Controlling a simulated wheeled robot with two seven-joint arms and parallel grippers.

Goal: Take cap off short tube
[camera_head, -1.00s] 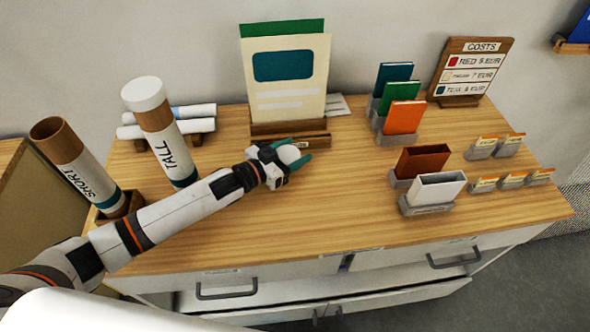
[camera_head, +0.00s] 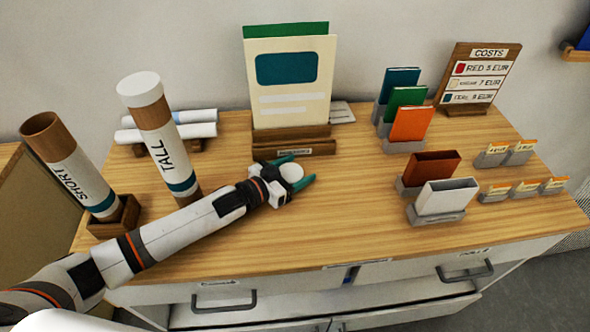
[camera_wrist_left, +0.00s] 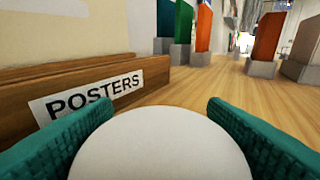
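The short tube (camera_head: 77,172), marked SHORT, leans in a wooden holder (camera_head: 122,220) at the left of the table. Its top is open, showing a brown rim and no cap. A round white cap (camera_head: 291,173) sits between the teal fingers of my left gripper (camera_head: 297,172), away from the tube, in front of the posters stand. In the left wrist view the cap (camera_wrist_left: 160,145) fills the gap between both fingers, their inner faces against its sides. Whether its underside touches the table is hidden. My right gripper is not in view.
The tall tube (camera_head: 163,140), with a white cap, stands between the short tube and my forearm. The posters stand (camera_head: 300,148) is just behind my gripper. Book holders (camera_head: 430,168) and small price cards (camera_head: 510,150) stand at the right. The table's middle front is clear.

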